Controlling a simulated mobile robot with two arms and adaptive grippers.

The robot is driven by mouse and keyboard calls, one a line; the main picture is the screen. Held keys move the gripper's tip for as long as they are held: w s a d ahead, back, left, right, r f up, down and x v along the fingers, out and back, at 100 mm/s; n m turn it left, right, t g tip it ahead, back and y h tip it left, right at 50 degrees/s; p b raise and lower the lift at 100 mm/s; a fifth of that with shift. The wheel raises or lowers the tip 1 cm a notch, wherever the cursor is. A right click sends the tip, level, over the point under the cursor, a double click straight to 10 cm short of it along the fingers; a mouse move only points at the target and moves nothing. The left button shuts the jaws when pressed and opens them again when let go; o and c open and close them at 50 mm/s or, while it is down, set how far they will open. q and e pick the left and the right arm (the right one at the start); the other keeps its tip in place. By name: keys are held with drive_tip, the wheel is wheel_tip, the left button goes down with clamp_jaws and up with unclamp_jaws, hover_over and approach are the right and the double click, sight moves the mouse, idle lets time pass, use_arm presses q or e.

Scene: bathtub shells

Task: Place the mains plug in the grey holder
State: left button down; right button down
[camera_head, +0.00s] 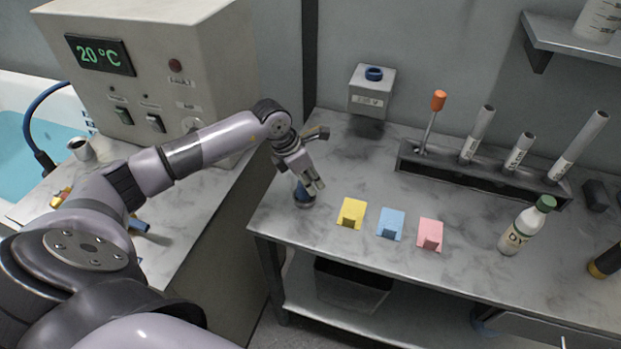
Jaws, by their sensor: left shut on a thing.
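My left gripper (313,186) is shut on a dark blue plug-like thing (301,194) above the left end of the grey bench. This looks like the mains plug; the fingers hide part of it. A small round grey base (304,206), which may be the grey holder, shows just under the blue thing. I cannot tell whether the two touch or how far in the blue thing sits. My right gripper is not in view.
Yellow (352,212), blue (391,223) and pink (430,234) small stands line the bench front. Behind are a grey wall box with a blue ring (374,73) and a tube rack (485,178). A green-capped bottle (527,226) stands right.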

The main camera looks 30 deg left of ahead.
use_arm(q)
drive_tip(key=c, duration=1.4)
unclamp_jaws()
drive_tip(key=shift+o, duration=0.2)
drive_tip(key=shift+r, duration=0.2)
drive_tip(key=b+v, duration=0.2)
drive_tip(key=v, duration=0.9)
drive_tip(key=shift+s+r+b, duration=0.15)
drive_tip(key=shift+r+b, duration=0.15)
drive_tip(key=shift+r, duration=0.05)
